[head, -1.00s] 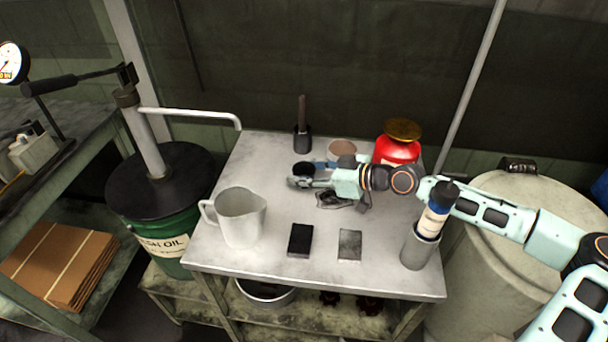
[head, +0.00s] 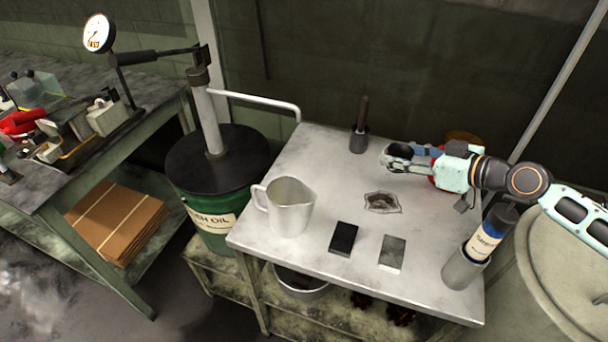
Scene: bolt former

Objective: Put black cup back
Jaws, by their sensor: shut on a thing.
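My gripper (head: 397,155) is shut on the black cup (head: 400,150) in the head view. The cup's dark round mouth shows between the fingers, which hide most of its sides. The gripper reaches in from the right and appears to hold the cup above the back part of the metal table (head: 330,165). A grey patch with a dark round middle (head: 382,202) lies on the table nearer the front and is bare.
A metal jug (head: 290,207), a black block (head: 343,238) and a grey block (head: 392,252) stand in front. A dark holder with a stick (head: 359,140) is left of my gripper. A bottle in a grey sleeve (head: 483,245) is at right.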

